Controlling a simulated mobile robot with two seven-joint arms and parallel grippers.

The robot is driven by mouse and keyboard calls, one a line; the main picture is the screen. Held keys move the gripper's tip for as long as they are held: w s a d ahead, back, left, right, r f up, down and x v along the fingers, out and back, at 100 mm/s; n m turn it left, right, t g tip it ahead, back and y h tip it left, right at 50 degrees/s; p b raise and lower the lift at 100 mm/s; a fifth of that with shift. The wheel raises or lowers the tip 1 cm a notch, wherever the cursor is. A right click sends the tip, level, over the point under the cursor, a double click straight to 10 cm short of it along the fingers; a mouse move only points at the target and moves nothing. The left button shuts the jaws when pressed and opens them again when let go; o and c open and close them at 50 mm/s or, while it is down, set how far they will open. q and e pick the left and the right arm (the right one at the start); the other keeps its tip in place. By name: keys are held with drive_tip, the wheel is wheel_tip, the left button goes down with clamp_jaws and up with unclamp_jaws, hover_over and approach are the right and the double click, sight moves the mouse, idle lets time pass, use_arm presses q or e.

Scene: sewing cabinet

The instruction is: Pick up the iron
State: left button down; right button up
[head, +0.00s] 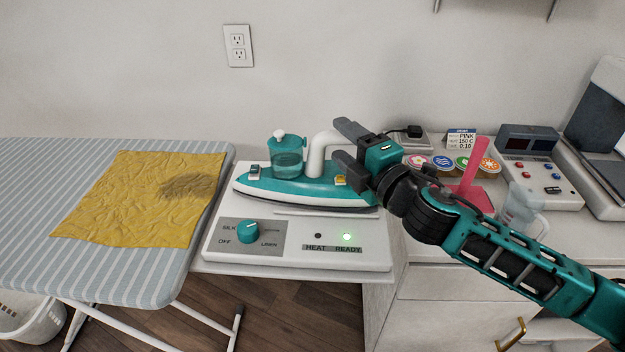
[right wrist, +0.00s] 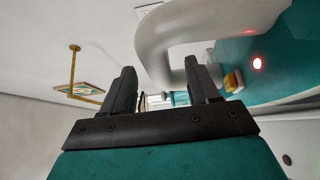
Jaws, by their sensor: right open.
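The iron (head: 300,190), teal with a white handle (head: 318,150) and a clear teal water tank (head: 287,155), rests on its white base station (head: 345,255). My right gripper (head: 346,146) is open at the right end of the iron, with its fingers close to the handle. In the right wrist view the open fingers (right wrist: 163,88) have the white handle (right wrist: 152,45) curving behind and beside the right finger. I cannot tell whether the handle lies between the fingers. My left gripper is not in view.
A striped ironing board (head: 130,285) with a wrinkled yellow cloth (head: 140,200) stands left. Right are a pink object (head: 474,175), a clear jug (head: 522,208), colored discs (head: 463,162) and a grey device (head: 540,170).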

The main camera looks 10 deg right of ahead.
drive_tip(key=shift+w+a, duration=0.15)
drive_tip(key=shift+w, duration=0.3)
clamp_jaws()
idle(0.3)
drive_tip(key=shift+s+a+f, duration=0.1)
idle(0.7)
drive_tip(key=shift+r, duration=0.25)
